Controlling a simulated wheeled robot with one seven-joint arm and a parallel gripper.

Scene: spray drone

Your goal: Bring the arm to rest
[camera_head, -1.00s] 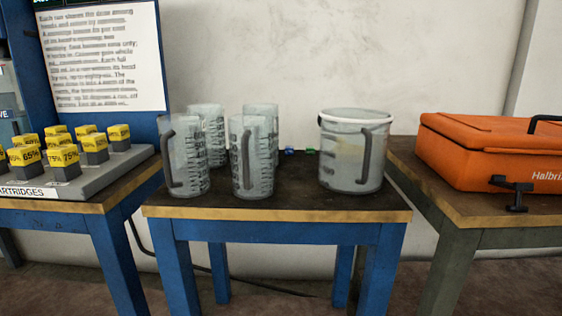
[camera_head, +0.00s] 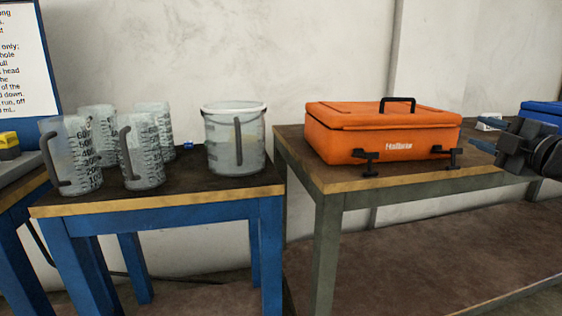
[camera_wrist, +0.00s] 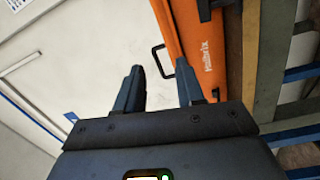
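My gripper (camera_head: 508,148) shows at the right edge of the head view, in front of the right end of the wooden-topped table. In the wrist view, the two dark fingers of my gripper (camera_wrist: 159,80) stand apart with nothing between them. The gripper is open and empty. The wrist view is tilted on its side, with the orange case (camera_wrist: 184,36) beyond the fingers. The rest of my arm is mostly cut off by the right edge of the head view.
The orange case (camera_head: 382,133) lies closed on the wooden-topped table (camera_head: 330,183). On the blue table (camera_head: 190,192) stand several measuring jugs (camera_head: 141,152) and a clear bucket (camera_head: 235,142). A blue box (camera_head: 542,111) is partly visible at far right.

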